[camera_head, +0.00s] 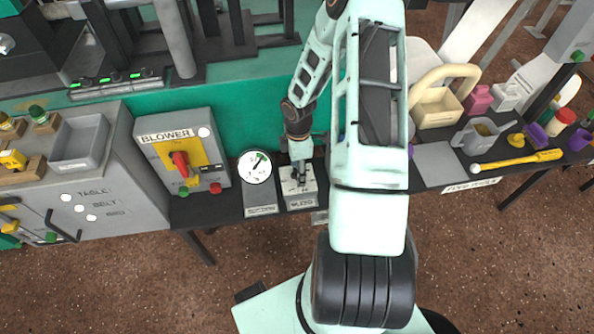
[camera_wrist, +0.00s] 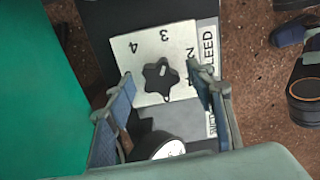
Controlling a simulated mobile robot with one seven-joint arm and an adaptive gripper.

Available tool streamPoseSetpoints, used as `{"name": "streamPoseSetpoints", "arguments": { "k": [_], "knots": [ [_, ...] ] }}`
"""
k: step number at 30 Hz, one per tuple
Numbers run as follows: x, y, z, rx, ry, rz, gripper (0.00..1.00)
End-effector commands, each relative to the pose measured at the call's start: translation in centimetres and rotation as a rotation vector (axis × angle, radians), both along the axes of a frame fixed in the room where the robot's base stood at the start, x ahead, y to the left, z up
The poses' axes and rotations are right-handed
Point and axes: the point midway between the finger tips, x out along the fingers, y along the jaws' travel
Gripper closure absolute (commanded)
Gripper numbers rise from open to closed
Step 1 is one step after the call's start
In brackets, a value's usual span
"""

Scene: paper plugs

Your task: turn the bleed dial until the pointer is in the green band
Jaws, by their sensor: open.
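The bleed dial is a black lobed knob (camera_wrist: 160,80) with a small white mark, on a white plate (camera_wrist: 147,48) numbered 2, 3 and 4 in the wrist view. My gripper (camera_wrist: 161,82) is open, with one finger to each side of the knob and gaps between. In the head view my gripper (camera_head: 299,177) is over the bleed box (camera_head: 301,201) and hides most of the knob. The round white gauge (camera_head: 257,167) stands left of it, with a green band at its upper right. Its dark pointer leans toward the upper right; whether it is inside the band I cannot tell.
The blower box (camera_head: 184,150) with a red switch stands left of the gauge. A green panel (camera_wrist: 45,95) rises beside my gripper.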

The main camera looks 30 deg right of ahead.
Motion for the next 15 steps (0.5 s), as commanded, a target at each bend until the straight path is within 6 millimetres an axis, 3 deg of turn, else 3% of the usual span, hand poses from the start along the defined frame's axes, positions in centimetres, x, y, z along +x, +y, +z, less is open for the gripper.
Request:
{"name": "streamPoseSetpoints", "arguments": {
  "k": [15],
  "knots": [
    [0.0, 0.0, 3.8, 0.0, 0.0, 0.0, 0.51]
  ]
}}
